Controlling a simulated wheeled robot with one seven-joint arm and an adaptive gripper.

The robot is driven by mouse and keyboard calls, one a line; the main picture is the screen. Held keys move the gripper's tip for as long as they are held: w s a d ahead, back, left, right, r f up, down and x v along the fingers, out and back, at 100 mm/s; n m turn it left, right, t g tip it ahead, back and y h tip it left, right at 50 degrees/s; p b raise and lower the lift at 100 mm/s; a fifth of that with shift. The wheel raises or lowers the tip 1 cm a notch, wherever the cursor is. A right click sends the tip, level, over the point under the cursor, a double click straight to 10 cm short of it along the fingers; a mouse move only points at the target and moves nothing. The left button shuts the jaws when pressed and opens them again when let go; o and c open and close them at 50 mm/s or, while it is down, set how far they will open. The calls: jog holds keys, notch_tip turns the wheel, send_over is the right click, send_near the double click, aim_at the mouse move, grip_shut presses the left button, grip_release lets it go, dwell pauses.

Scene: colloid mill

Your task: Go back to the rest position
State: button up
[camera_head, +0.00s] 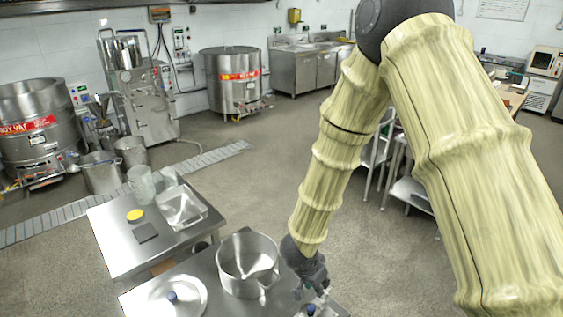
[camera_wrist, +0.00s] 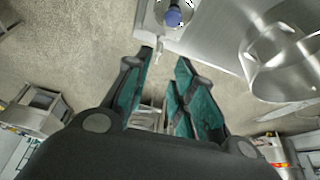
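My arm reaches down over the front steel table in the head view, with my gripper (camera_head: 318,287) low near the table's right end. In the wrist view my gripper (camera_wrist: 166,62) has its two teal-padded fingers spread apart with nothing between them. Past the fingertips is a blue-capped item (camera_wrist: 173,17) on a metal surface; it also shows beside the gripper in the head view (camera_head: 311,309). A large steel pot (camera_head: 248,262) stands just left of the gripper; part of it shows at the right of the wrist view (camera_wrist: 282,55).
A round steel lid (camera_head: 172,299) with a blue knob lies at the front left. A second steel table (camera_head: 115,240) holds a clear jug (camera_head: 141,184), a tray (camera_head: 181,207) and a yellow disc (camera_head: 135,215). Chairs (camera_head: 375,150) stand behind my arm. Open floor lies between the tables and the vats.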

jog(key=s+d+f+n+b, duration=0.25)
jog(key=s+d+f, duration=0.3)
jog(key=f, duration=0.45)
jog(key=s+d+f+n+g+y+b, duration=0.1)
jog(key=s+f+n, duration=0.1)
jog(key=s+f, duration=0.3)
jog(key=s+d+f+n+g+y+b, duration=0.1)
jog(key=s+f, duration=0.5)
jog(key=s, duration=0.6)
jog(key=s+d+f+n+g+y+b, duration=0.1)
jog(key=s+f+n, duration=0.3)
jog(key=s, duration=0.4)
jog(key=shift+s+f+b, duration=0.4)
jog(key=shift+f+b, duration=0.15)
jog(key=shift+f, duration=0.2)
